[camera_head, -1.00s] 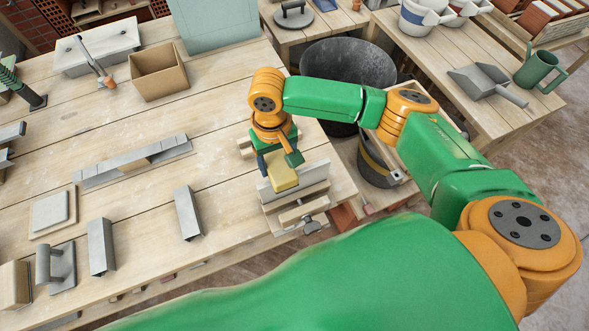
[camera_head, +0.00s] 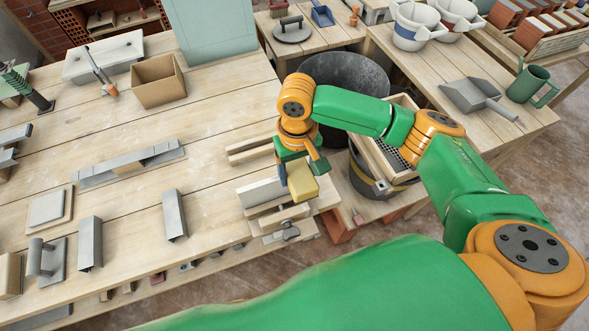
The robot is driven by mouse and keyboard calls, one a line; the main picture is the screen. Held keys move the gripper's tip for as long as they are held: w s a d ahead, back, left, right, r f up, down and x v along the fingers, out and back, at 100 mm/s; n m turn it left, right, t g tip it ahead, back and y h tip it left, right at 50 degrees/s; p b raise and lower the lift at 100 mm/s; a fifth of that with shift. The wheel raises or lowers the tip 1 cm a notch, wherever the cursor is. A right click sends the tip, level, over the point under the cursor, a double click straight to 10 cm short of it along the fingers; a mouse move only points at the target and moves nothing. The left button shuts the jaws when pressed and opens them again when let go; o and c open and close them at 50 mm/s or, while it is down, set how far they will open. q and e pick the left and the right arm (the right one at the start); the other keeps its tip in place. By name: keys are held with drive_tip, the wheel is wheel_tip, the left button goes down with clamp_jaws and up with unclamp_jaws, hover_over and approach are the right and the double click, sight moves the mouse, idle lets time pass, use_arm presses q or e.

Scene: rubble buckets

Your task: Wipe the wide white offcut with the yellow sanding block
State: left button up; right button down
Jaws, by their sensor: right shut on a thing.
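The yellow sanding block (camera_head: 303,183) is in my right gripper (camera_head: 300,162), which is shut on it, near the table's right edge. The wide white offcut (camera_head: 261,191) stands on edge in a wooden vise (camera_head: 284,216) at the table's front right corner. The block is at the right-hand part of the offcut and hides that end. I cannot tell whether the block touches it. The left part of the offcut's top edge is bare. My left gripper is not in view.
A dark tub (camera_head: 347,75) and a bucket (camera_head: 374,178) stand right of the table. A cardboard box (camera_head: 158,82) is at the back. Grey metal channels (camera_head: 174,214) lie to the left. The table's middle is mostly clear.

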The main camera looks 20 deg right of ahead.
drive_tip(key=shift+w+a+f, duration=0.45)
drive_tip(key=shift+w+a, duration=0.2)
drive_tip(key=shift+a, duration=0.2)
wheel_tip(320, 180, down, 3)
drive_tip(key=shift+w+r+b, duration=0.1)
drive_tip(key=shift+b, duration=0.75)
drive_tip(key=w, duration=0.2)
drive_tip(key=shift+w+d+r, duration=0.25)
drive_tip(key=shift+w+r, duration=0.05)
drive_tip(key=shift+w, duration=0.1)
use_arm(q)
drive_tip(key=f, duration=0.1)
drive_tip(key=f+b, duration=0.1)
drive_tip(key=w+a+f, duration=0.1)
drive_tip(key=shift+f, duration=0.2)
use_arm(e)
drive_tip(key=w, duration=0.3)
drive_tip(key=shift+w+a, duration=0.2)
drive_tip(key=shift+w, duration=0.2)
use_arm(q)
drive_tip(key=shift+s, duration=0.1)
use_arm(e)
drive_tip(key=shift+s+d, duration=0.1)
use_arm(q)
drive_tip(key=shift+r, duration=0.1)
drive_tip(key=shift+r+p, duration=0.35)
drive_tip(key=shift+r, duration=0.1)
